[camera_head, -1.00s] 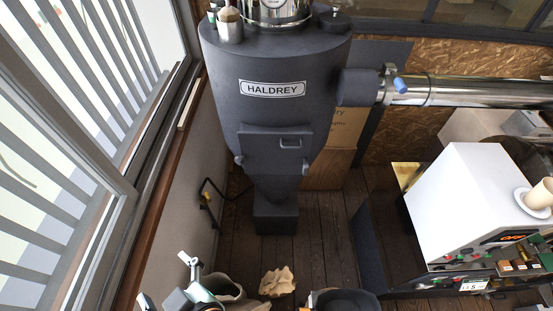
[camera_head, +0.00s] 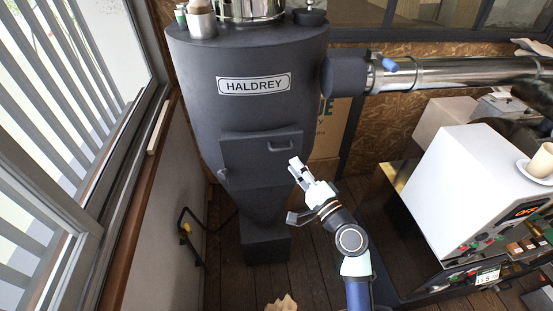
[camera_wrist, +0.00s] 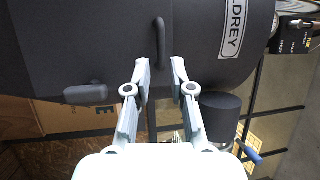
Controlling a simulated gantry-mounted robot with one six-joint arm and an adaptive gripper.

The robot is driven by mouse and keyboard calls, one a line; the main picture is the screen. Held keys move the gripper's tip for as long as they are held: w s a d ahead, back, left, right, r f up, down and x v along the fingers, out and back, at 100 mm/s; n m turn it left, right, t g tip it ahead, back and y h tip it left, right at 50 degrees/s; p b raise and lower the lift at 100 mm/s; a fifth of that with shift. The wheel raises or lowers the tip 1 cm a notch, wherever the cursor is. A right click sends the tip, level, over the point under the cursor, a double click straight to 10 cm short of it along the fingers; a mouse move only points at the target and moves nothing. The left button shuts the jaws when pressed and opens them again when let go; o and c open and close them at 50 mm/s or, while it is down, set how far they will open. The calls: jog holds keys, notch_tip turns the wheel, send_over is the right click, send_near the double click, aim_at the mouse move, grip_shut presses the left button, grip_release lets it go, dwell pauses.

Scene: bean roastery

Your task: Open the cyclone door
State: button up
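The cyclone (camera_head: 245,60) is a dark grey cone-shaped body with a HALDREY plate. Its door (camera_head: 240,158) is a flat dark panel that looks closed against the body. A small loop handle (camera_head: 281,149) is at the door's upper right; it also shows in the wrist view (camera_wrist: 160,42). My gripper (camera_head: 294,168) is just below and right of the handle. In the wrist view my gripper (camera_wrist: 160,68) has its two fingers apart with nothing between them. The handle lies in line with the gap, beyond the tips. A dark latch (camera_head: 298,216) sticks out lower right; it shows in the wrist view (camera_wrist: 85,94).
A metal duct (camera_head: 460,72) runs right from the cyclone. A white machine (camera_head: 465,190) stands at the right with a cup (camera_head: 541,160) on it. A window (camera_head: 70,120) and wall are at the left. A metal cup (camera_head: 201,22) stands on the cyclone's top.

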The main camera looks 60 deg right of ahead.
aim_at(283, 149)
jog(key=x, duration=0.7)
jog(key=shift+w+d+r+p, duration=0.15)
jog(key=shift+w+d+p, duration=0.1)
jog(key=shift+w+p, duration=0.1)
jog(key=shift+c, duration=0.2)
grip_shut()
